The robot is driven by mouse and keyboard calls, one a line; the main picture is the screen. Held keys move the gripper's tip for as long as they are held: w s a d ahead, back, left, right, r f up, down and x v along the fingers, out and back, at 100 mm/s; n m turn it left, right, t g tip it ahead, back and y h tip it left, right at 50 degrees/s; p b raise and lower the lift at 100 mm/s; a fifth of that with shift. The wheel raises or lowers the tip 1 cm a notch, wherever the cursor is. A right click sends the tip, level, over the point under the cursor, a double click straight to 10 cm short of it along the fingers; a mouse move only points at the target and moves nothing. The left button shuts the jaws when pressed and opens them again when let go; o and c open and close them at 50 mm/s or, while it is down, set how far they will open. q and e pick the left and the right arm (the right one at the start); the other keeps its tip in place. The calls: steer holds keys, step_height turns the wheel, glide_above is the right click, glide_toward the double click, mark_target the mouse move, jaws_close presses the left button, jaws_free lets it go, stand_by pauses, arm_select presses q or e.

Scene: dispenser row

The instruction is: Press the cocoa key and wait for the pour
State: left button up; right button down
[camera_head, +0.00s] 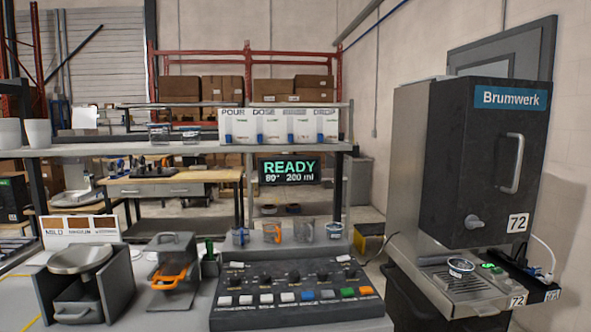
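A dark control panel (296,290) with knobs and a front row of white, blue, grey, green and orange keys (307,295) stands on the counter. The key labels are too small to read, so I cannot tell which is cocoa. A hanging display (289,171) reads READY, 80°, 200 ml. The Brumwerk dispenser (470,165) stands at the right. No pour shows. Neither of my grippers is in view.
A grey device with a round pan (80,258) and a grey stand with an orange handle (170,274) are left of the panel. Several cups (274,232) stand behind it. A shelf (180,148) with labelled bins (278,126) spans the back. Space before the dispenser tray looks clear.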

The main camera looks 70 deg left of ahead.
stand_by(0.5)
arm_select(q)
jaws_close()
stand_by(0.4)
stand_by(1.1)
